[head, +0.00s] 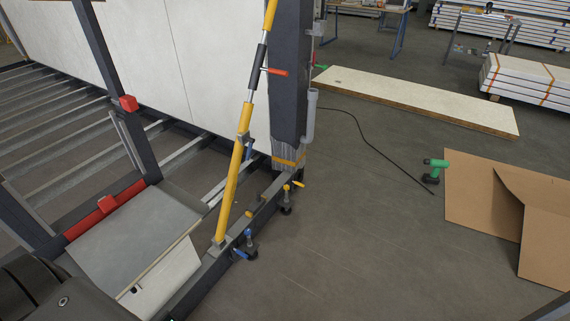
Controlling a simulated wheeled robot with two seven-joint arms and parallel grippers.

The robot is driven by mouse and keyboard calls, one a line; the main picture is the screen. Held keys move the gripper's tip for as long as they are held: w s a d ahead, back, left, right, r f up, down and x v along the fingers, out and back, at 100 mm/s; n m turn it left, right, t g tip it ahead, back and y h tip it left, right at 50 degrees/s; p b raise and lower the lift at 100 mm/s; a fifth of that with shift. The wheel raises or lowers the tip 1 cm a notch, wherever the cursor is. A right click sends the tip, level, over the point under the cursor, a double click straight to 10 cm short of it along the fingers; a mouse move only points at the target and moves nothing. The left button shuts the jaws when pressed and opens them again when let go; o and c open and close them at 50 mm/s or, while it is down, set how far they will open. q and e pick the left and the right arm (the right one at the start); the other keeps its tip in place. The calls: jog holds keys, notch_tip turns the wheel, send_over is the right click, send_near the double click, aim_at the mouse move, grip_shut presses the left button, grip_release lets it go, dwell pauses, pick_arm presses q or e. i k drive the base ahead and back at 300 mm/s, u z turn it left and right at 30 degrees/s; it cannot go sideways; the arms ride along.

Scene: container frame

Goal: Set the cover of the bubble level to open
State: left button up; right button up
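I cannot make out a bubble level or its cover for certain in the head view. A dark steel container frame (190,288) runs along the floor from the bottom left towards the upright post (290,75). Small blue-handled (240,253) and yellow-handled (298,184) fittings sit on the frame's lower beam. A dark rounded part, likely of my own arm, fills the bottom left corner. Neither of my grippers shows.
A yellow diagonal brace (234,185) rises from the lower beam beside the post. A grey panel (135,235) lies at the lower left. A green drill (435,170), black cable (372,150) and cardboard (485,195) lie right. The floor between is clear.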

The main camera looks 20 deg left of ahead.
aim_at(258, 202)
jog(key=i, duration=2.75)
jog(key=u, duration=1.6)
jog(key=i, duration=0.6)
jog(key=z, duration=0.1)
